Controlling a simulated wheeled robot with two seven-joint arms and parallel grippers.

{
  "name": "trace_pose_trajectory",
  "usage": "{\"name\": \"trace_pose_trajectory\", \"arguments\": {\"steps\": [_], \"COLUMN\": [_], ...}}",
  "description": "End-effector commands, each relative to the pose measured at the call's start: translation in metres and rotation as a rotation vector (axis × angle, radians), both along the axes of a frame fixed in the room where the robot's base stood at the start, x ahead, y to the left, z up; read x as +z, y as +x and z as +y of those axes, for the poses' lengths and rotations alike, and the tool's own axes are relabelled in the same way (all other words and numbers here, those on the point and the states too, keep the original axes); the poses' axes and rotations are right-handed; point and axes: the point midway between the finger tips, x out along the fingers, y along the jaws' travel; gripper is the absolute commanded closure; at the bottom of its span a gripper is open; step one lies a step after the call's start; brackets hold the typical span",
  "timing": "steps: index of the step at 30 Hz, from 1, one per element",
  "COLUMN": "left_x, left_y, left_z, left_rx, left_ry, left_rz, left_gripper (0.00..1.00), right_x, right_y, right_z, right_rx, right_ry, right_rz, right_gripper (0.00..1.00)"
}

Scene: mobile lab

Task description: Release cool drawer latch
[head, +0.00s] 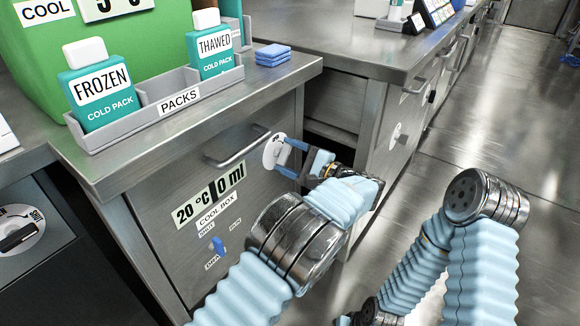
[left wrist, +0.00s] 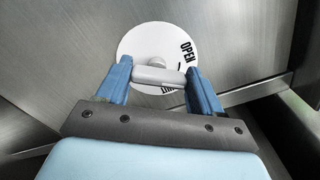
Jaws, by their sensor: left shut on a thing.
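The cool box drawer (head: 225,185) is a grey metal front with a bar handle (head: 238,148), seen in the head view. Its latch dial (head: 271,150) is a white disc at the drawer's upper right. The left wrist view shows the dial (left wrist: 150,45) with OPEN printed at its right and another word partly hidden below. A small grey latch lever (left wrist: 160,76) lies nearly level across the dial. My left gripper (head: 283,157) is at the dial, its blue fingers on either side of the lever (left wrist: 158,73), shut on it. My right gripper is out of view.
A grey packs rack (head: 150,125) with frozen and thawed cold packs stands on the counter above, beside a green cool box (head: 100,40) and blue cloths (head: 272,55). Another counter (head: 330,45) stands at right. Open floor (head: 500,130) lies beyond it.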

Motion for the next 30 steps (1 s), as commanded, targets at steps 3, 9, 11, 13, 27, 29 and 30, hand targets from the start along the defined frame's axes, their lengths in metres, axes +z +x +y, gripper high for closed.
{"name": "trace_pose_trajectory", "arguments": {"steps": [3, 9, 11, 13, 27, 29, 30], "left_x": [-0.007, -0.007, -0.007, -0.007, -0.005, -0.005, -0.004], "left_y": [-0.001, -0.002, -0.002, -0.002, -0.003, -0.003, -0.003], "left_z": [0.000, 0.001, 0.000, 0.001, 0.001, 0.001, 0.002], "left_rx": [0.000, 0.000, -0.001, 0.000, 0.001, 0.001, 0.001], "left_ry": [-0.066, -0.172, -0.201, -0.233, -0.357, -0.363, -0.365], "left_rz": [-0.091, -0.237, -0.275, -0.319, -0.491, -0.498, -0.502], "left_gripper": [0.65, 0.65, 0.65, 0.65, 0.65, 0.65, 0.65], "right_x": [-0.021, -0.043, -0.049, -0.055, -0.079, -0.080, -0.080], "right_y": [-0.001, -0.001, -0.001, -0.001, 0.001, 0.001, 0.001], "right_z": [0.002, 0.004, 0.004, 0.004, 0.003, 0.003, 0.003], "right_rx": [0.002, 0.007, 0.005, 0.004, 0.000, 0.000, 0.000], "right_ry": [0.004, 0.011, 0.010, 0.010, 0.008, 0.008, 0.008], "right_rz": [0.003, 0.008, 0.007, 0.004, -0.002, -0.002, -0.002], "right_gripper": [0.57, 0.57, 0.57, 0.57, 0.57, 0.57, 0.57]}}
